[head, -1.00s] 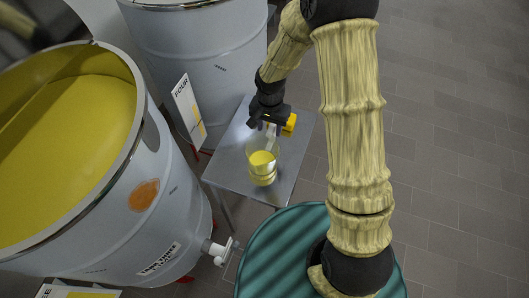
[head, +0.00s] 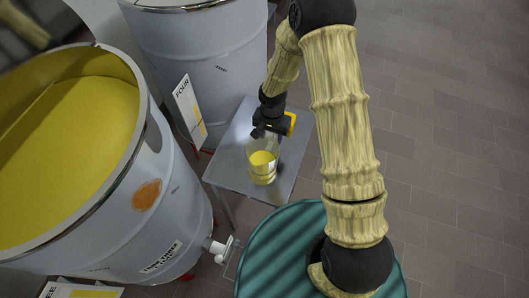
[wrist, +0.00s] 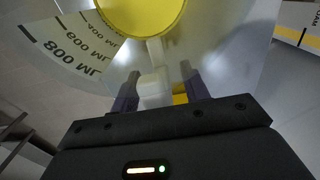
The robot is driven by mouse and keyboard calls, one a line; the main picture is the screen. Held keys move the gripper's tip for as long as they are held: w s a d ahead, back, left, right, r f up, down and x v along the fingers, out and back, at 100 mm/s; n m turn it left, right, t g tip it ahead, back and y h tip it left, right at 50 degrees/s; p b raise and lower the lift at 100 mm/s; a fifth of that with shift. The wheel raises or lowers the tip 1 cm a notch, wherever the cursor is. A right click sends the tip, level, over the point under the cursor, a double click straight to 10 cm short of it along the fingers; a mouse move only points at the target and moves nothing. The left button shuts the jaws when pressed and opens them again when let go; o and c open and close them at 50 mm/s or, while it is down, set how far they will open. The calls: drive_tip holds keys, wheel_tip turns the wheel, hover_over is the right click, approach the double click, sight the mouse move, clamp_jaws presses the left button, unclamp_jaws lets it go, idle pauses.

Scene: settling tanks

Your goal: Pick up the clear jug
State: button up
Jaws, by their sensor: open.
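The clear jug (head: 262,170) stands upright on a small grey metal table (head: 231,166), with yellow liquid in its lower part. In the wrist view the jug (wrist: 100,60) fills the upper middle, with black volume marks on its side and a pale handle (wrist: 154,88) pointing toward me. My gripper (head: 262,133) is at the jug's far side in the head view. In the wrist view my gripper (wrist: 157,90) is open, one finger on each side of the handle. I cannot tell whether the fingers touch it.
A large tank (head: 160,190) of yellow liquid with a white tap (head: 222,247) stands at the left. Another tank (head: 215,65) stands behind it, with a card marked FOUR (head: 189,110) beside the table. Open tiled floor (head: 450,150) lies at the right.

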clamp_jaws()
drive_tip(key=shift+r, duration=0.1)
wheel_tip(320, 180, up, 10)
drive_tip(key=shift+f+b, duration=0.1)
drive_tip(key=shift+b, duration=0.6)
idle(0.5)
